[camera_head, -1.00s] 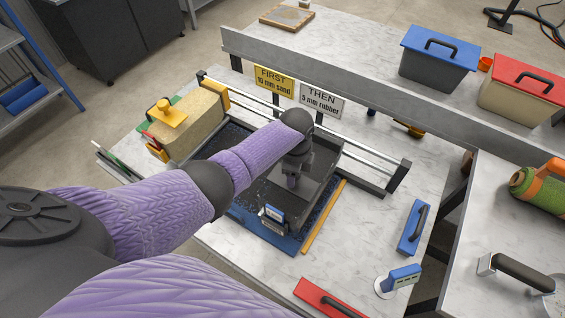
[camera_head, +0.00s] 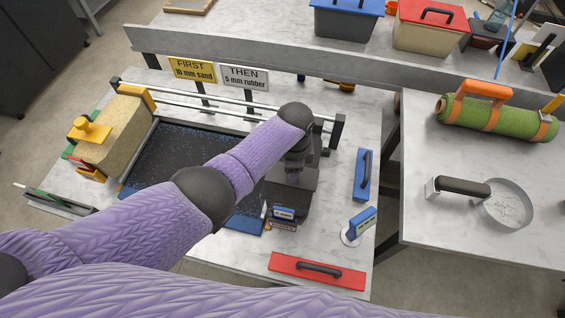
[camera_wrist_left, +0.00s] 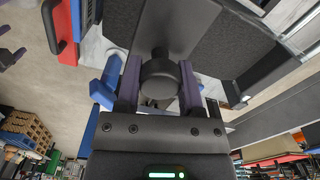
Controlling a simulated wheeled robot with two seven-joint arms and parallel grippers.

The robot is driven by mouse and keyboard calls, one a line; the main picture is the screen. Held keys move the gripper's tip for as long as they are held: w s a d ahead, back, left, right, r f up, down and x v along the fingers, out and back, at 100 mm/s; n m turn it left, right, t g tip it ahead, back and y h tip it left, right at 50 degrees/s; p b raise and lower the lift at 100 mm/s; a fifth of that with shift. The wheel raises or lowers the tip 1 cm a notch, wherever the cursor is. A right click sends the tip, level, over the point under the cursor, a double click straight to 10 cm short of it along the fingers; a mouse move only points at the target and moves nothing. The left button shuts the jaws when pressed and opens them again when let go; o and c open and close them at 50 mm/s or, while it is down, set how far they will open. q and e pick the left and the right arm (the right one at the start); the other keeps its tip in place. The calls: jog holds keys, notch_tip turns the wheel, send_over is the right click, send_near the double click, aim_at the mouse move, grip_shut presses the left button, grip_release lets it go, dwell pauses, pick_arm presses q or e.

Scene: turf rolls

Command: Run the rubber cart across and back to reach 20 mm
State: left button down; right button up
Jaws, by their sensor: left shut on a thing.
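The rubber cart (camera_head: 298,180), a dark grey box, is at the right end of the twin rails (camera_head: 235,107). My left gripper (camera_head: 292,176) is over it, its fingers largely hidden by the wrist. In the left wrist view the fingers (camera_wrist_left: 160,88) are shut on the cart's round black knob (camera_wrist_left: 160,72), with the dark cart body (camera_wrist_left: 190,22) behind. The tray's bed (camera_head: 175,158) shows black rubber crumb with blue specks. My forearm hides part of the tray. The sand cart (camera_head: 128,128), with a yellow handle, is at the rails' left end. My right gripper is not visible.
Signs (camera_head: 192,70) stand behind the rails. A blue float (camera_head: 364,174), a blue-handled gauge (camera_head: 358,226) and a red float (camera_head: 318,270) lie right and front. A turf roll (camera_head: 497,120) and a sieve (camera_head: 506,206) are on the right table.

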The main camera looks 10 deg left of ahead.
pick_arm(q)
jog(key=shift+d, duration=0.2)
jog(key=c, duration=0.7)
grip_release()
jog(key=o, duration=0.5)
jog(key=shift+d, duration=0.2)
jog(key=shift+a, duration=0.1)
notch_tip(320, 180, up, 10)
jog(key=p, duration=0.4)
jog(key=shift+f, duration=0.2)
jog(key=shift+r, duration=0.15)
jog(key=shift+a, duration=0.1)
